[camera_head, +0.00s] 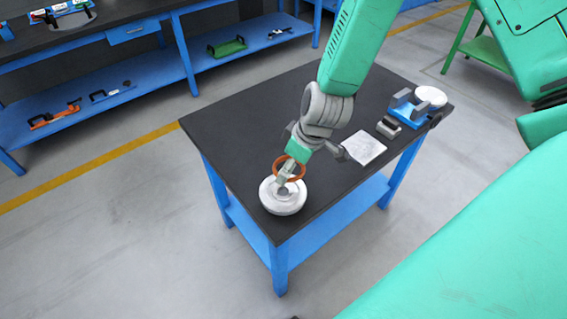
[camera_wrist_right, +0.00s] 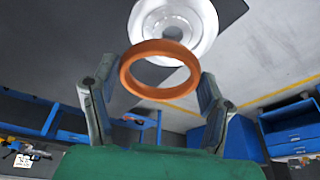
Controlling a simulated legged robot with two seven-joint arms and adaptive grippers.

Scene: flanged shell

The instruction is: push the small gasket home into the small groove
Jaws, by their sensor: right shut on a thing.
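The orange ring gasket (camera_head: 276,172) is in my right gripper (camera_head: 289,169), over the white flanged shell (camera_head: 283,206) at the table's near left corner. In the right wrist view the gasket (camera_wrist_right: 134,84) sits between the two fingers of the right gripper (camera_wrist_right: 158,76), which are shut on it. The white shell (camera_wrist_right: 205,22) lies beyond it, with round steps around a central hub. The gasket appears apart from the shell, but the exact gap cannot be told. The groove cannot be made out clearly. My left gripper is in neither view.
The dark table top (camera_head: 235,125) has blue legs. A pale square plate (camera_head: 364,148), a small grey block (camera_head: 389,127) and a blue fixture (camera_head: 407,109) beside a white round part (camera_head: 431,96) are to the right. The table's left side is clear. A blue-shelved bench (camera_head: 140,75) stands behind.

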